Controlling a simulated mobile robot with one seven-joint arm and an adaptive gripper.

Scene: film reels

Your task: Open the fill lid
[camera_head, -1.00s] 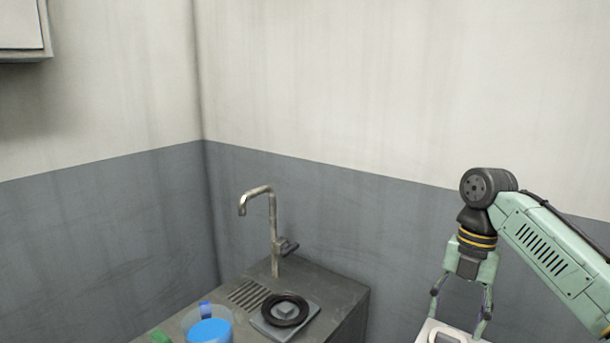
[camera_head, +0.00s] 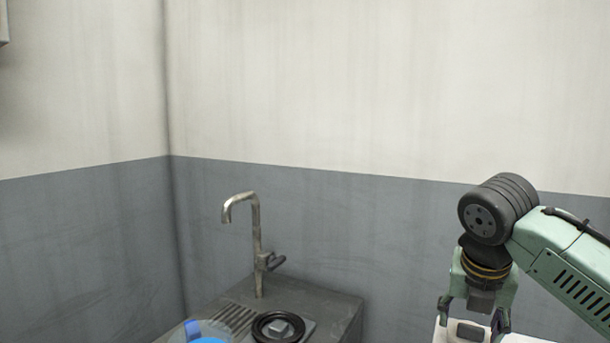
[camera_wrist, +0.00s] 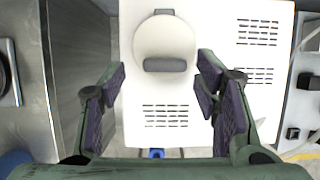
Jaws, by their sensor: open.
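The fill lid (camera_wrist: 166,40) is a round, cream-coloured disc on top of a white machine (camera_wrist: 200,110), with a grey handle (camera_wrist: 165,65) at its near edge and a small hinge at its far edge. It lies flat and shut in the wrist view. In the head view only a strip of the machine top (camera_head: 508,338) and the grey handle (camera_head: 470,331) show at the bottom edge. My gripper (camera_wrist: 160,84) is open and empty, pointing down above the machine, its fingers either side of the handle. I see no contact with the handle.
A metal counter (camera_head: 335,305) with a tap (camera_head: 257,245) stands to the left, a gap apart from the machine. A black reel (camera_head: 278,327) and a blue item (camera_head: 208,340) are on it. Grey equipment (camera_wrist: 302,95) stands to the machine's right.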

